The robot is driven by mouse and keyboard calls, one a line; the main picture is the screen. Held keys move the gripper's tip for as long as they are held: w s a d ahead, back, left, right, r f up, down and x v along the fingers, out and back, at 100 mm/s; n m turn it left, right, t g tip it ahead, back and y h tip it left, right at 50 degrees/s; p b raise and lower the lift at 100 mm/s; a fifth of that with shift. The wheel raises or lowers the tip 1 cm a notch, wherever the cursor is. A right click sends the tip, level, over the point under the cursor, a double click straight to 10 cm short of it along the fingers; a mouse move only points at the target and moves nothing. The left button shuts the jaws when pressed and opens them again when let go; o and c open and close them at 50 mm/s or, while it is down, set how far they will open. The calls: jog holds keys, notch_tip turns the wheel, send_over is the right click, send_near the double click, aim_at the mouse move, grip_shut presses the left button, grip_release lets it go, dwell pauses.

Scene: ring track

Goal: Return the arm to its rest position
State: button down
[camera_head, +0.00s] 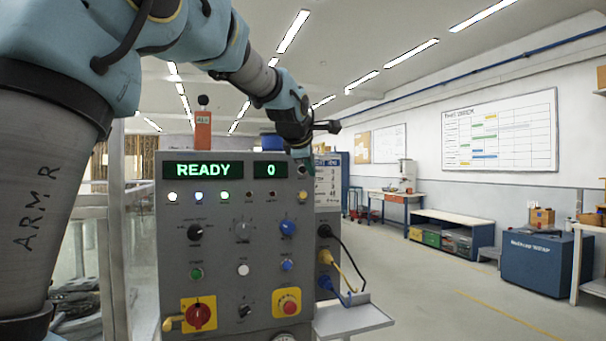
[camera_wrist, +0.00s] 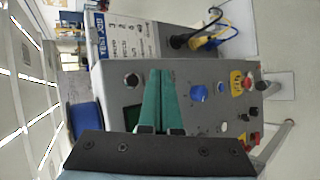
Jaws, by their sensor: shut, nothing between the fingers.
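My arm (camera_head: 232,52) reaches from the upper left across the top of a grey control panel (camera_head: 262,222). Its wrist end points down near the panel's upper right corner. My gripper (camera_wrist: 160,74) shows in the wrist view as two teal fingers pressed together, with nothing between them. The fingers appear in front of the panel's face, near a blue knob (camera_wrist: 199,92). I cannot tell the gap between the fingertips and the panel. In the head view the fingers are mostly hidden behind or beside my wrist.
The panel's display (camera_head: 203,170) reads READY and 0. A red rotary switch (camera_head: 198,315) and a red button (camera_head: 289,304) sit low on it. Cables and a small shelf (camera_head: 352,318) project at its right. Open floor (camera_head: 430,290) lies to the right, before workbenches and a blue cabinet (camera_head: 540,262).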

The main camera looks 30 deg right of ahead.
dwell(0.6)
jog(key=a+f+m+g+y, duration=0.3)
jog(key=a+f+m+y, duration=0.25)
jog(key=a+f, duration=1.6)
jog(key=s+a+f+m+g+y, duration=0.1)
jog(key=s+a+f+m+g, duration=0.1)
jog(key=s+a+f, duration=0.5)
jog(key=s+a+f+m+g+y, duration=0.1)
jog(key=s+a+f+m, duration=0.4)
jog(key=s+a, duration=0.5)
jog(key=a+f+g, duration=0.1)
jog(key=a+f, duration=0.1)
jog(key=a, duration=0.3)
jog(key=shift+s, duration=0.35)
